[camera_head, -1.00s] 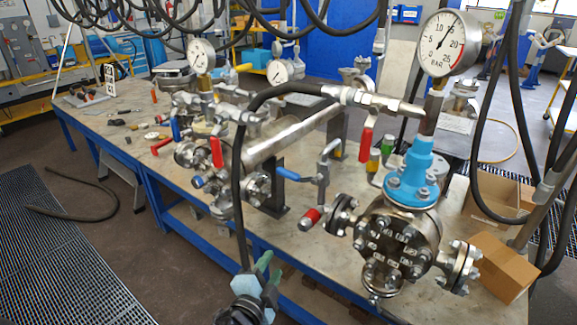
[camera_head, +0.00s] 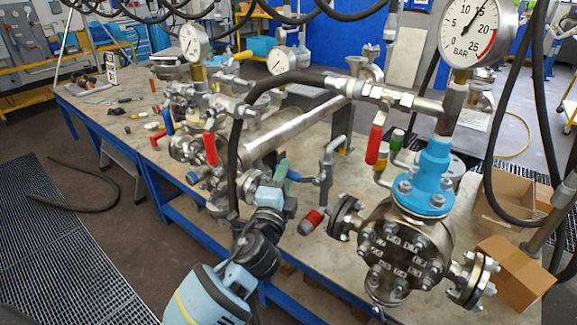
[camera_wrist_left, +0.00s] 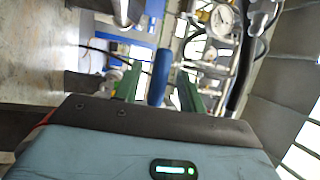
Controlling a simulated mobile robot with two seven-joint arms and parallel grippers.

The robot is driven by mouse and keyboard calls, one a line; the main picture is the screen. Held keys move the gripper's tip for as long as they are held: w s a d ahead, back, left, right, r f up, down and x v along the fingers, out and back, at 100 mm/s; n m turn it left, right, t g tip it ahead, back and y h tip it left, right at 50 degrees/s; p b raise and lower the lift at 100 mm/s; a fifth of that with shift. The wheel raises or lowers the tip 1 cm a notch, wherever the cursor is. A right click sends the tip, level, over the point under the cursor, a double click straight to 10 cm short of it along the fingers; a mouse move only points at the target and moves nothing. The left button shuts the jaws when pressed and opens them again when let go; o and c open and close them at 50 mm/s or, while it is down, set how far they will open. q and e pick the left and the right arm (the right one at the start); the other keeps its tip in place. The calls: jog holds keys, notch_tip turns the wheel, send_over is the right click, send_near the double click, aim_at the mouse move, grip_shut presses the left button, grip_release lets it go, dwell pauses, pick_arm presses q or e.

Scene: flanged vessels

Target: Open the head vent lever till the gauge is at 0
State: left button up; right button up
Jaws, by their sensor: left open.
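The large round gauge (camera_head: 478,32) stands on the blue-necked vessel (camera_head: 405,240); its needle points up and right, around 15 bar. A red lever handle (camera_head: 375,145) hangs from the pipe fitting left of the gauge. A blue-handled lever (camera_head: 293,175) sits on a small valve pipe lower down, partly hidden by my gripper. My left gripper (camera_head: 277,174) is open near the blue handle. In the left wrist view, the blue handle (camera_wrist_left: 160,77) shows between the green fingers; whether they touch it I cannot tell. My right gripper is out of view. I cannot tell which lever is the head vent.
A black hose (camera_head: 235,150) loops down right beside my left gripper. Cardboard boxes (camera_head: 520,272) stand on the right. More red levers and smaller gauges (camera_head: 194,42) crowd the bench behind.

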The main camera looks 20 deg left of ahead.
pick_arm(q)
jog(key=shift+w+a+r, duration=0.1)
jog(key=shift+w+r, duration=0.05)
jog(key=shift+w, duration=0.75)
jog(key=shift+w+r, duration=0.15)
jog(key=shift+w, duration=0.75)
grip_shut()
